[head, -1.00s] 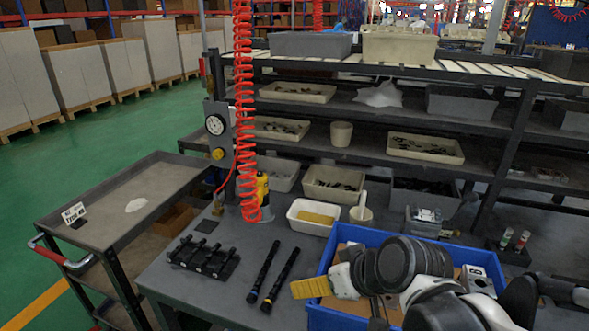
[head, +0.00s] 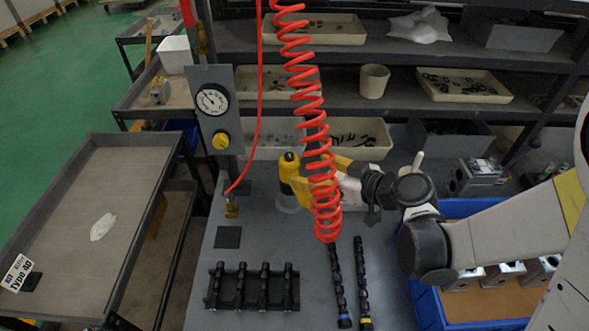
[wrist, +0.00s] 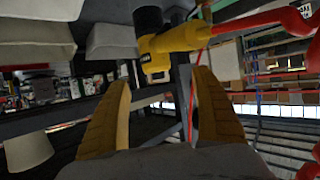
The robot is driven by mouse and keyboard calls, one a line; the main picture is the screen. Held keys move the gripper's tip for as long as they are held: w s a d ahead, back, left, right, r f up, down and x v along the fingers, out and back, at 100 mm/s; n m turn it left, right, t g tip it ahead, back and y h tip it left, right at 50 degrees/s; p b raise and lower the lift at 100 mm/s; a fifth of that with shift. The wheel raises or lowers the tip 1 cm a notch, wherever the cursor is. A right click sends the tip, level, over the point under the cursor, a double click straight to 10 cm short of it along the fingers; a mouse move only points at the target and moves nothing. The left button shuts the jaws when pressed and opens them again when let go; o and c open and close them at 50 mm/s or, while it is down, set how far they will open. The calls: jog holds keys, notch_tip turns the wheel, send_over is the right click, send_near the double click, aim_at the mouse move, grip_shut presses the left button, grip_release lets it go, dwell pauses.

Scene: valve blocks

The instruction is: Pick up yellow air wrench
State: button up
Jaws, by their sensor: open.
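The yellow air wrench (head: 289,173) stands at the back of the bench in the head view, with a black top and a clear round piece at its foot. In the wrist view the yellow and black wrench (wrist: 165,48) lies just beyond my fingertips, and a red hose meets its right side. My gripper (head: 308,172) is open, its yellow fingers reaching left towards the wrench. The red coiled hose partly hides them. In the wrist view my gripper (wrist: 160,82) has nothing between its fingers. Contact with the wrench cannot be told.
The red coiled hose (head: 303,95) hangs in front of my gripper. A post with a gauge (head: 212,101) stands left of the wrench. Black rods (head: 361,290) and a black rack (head: 252,288) lie in front. A blue bin (head: 428,307) is at the right, shelves behind.

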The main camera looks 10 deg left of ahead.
aim_at(297, 165)
jog(key=b+x, duration=0.1)
jog(key=x, duration=0.3)
jog(key=shift+f, duration=0.15)
jog(key=b+x, duration=0.1)
jog(key=x, duration=0.1)
jog(key=b+x, duration=0.1)
jog(key=x, duration=0.2)
jog(key=shift+w, duration=0.4)
jog(key=shift+d, duration=0.1)
jog(key=c, duration=1.5)
